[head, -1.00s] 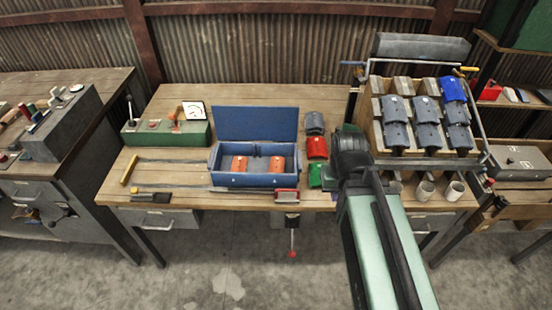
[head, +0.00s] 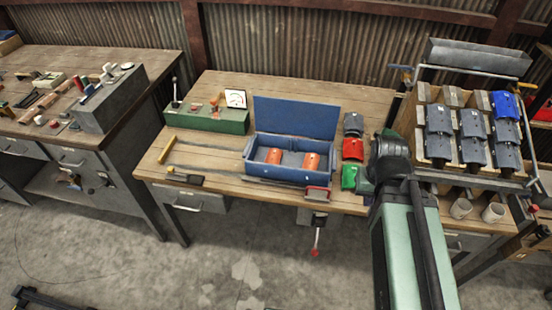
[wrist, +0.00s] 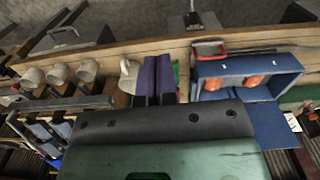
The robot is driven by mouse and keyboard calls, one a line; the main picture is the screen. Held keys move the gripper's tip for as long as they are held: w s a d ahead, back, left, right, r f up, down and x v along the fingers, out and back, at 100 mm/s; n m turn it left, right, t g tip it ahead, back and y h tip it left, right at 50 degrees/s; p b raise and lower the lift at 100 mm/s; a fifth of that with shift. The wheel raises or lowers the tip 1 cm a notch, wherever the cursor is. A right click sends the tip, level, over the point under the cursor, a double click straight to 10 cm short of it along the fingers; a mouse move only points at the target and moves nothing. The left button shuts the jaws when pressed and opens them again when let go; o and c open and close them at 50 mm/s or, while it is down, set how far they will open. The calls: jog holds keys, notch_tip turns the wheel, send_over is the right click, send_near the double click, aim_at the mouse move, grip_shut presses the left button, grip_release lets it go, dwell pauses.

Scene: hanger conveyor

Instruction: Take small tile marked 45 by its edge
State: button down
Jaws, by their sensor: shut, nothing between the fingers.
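No number is readable on any tile, so I cannot tell which one is marked 45. Several grey-blue tiles and one bright blue tile (head: 506,104) hang on the slanted wooden rack (head: 421,92) at the right.
The blue box's raised lid (head: 295,117) stands at its back. A green meter box (head: 207,121) is left of it. White cups (head: 460,208) stand below the rack.

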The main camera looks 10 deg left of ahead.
jog(key=c, duration=1.8)
grip_release()
jog(key=o, duration=1.6)
